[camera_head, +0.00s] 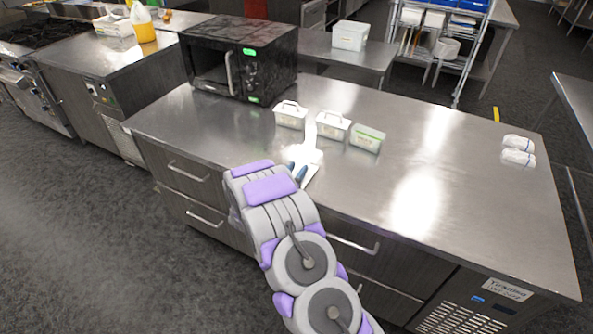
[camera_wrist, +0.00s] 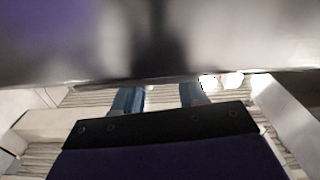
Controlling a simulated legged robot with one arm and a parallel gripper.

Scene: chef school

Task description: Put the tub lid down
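My gripper (camera_head: 303,172) is low over the near edge of the steel counter, in front of the tubs. In the wrist view its two blue fingers (camera_wrist: 158,97) stand apart, and I see nothing held between them. Two clear tubs, the left one (camera_head: 290,118) and the middle one (camera_head: 332,127), have white lids with raised handles. The right tub (camera_head: 367,139) looks greenish and shows no raised handle. I cannot make out a separate loose lid; bright glare beside the gripper hides detail there.
A dark microwave (camera_head: 238,60) stands on the counter (camera_head: 470,215) behind and left of the tubs. Two white wrapped bundles (camera_head: 518,150) lie at the far right. The counter between the tubs and bundles is clear. A wire shelf (camera_head: 440,45) stands behind.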

